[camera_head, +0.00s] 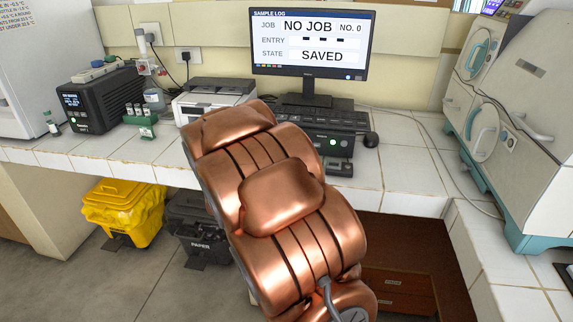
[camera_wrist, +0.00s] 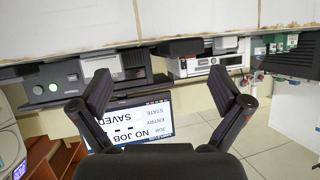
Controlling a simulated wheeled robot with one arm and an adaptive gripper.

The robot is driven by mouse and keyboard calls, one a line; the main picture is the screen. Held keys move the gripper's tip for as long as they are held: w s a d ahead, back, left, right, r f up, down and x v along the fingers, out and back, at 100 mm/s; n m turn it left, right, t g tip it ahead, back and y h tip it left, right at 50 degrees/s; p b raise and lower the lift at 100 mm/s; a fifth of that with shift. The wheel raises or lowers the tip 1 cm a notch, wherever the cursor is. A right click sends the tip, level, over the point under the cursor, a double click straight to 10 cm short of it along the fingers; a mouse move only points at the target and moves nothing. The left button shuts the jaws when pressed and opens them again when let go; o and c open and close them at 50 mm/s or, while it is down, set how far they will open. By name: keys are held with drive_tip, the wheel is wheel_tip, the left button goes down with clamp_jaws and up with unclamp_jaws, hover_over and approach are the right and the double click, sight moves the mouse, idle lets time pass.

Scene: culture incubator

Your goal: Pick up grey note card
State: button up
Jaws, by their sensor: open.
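The wrist picture is upside down, with the monitor (camera_wrist: 135,125) partly behind the left finger. The same monitor (camera_head: 311,43) reads "NO JOB" and "SAVED" in the head view.
A teal-and-white incubator (camera_head: 525,125) stands right. Yellow (camera_head: 125,212) and black (camera_head: 197,228) bins stand below.

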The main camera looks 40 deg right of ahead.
drive_tip(key=d+h, duration=0.2)
drive_tip(key=d, duration=0.1)
drive_tip(key=s+d+m+h+b, duration=0.1)
drive_tip(key=d+h, duration=0.1)
drive_tip(key=d, duration=0.2)
drive_tip(key=s+d+r+h, duration=0.1)
drive_tip(key=d+h, duration=0.1)
drive_tip(key=d, duration=0.2)
drive_tip(key=shift+s+d+m+b, duration=0.1)
drive_tip(key=shift+d+m+b, duration=0.1)
drive_tip(key=shift+m+b, duration=0.15)
drive_tip(key=shift+x, duration=1.1)
drive_tip(key=shift+t, duration=0.3)
drive_tip(key=shift+f+p+x, duration=0.15)
drive_tip(key=shift+p+x, duration=0.35)
drive_tip(key=shift+x, duration=0.85)
drive_tip(key=shift+f+p+x, duration=0.15)
drive_tip(key=shift+p+x, duration=0.3)
drive_tip(key=shift+x, duration=0.9)
drive_tip(key=shift+s, duration=0.1)
drive_tip(key=c, duration=0.9)
drive_tip(key=shift+o, duration=0.2)
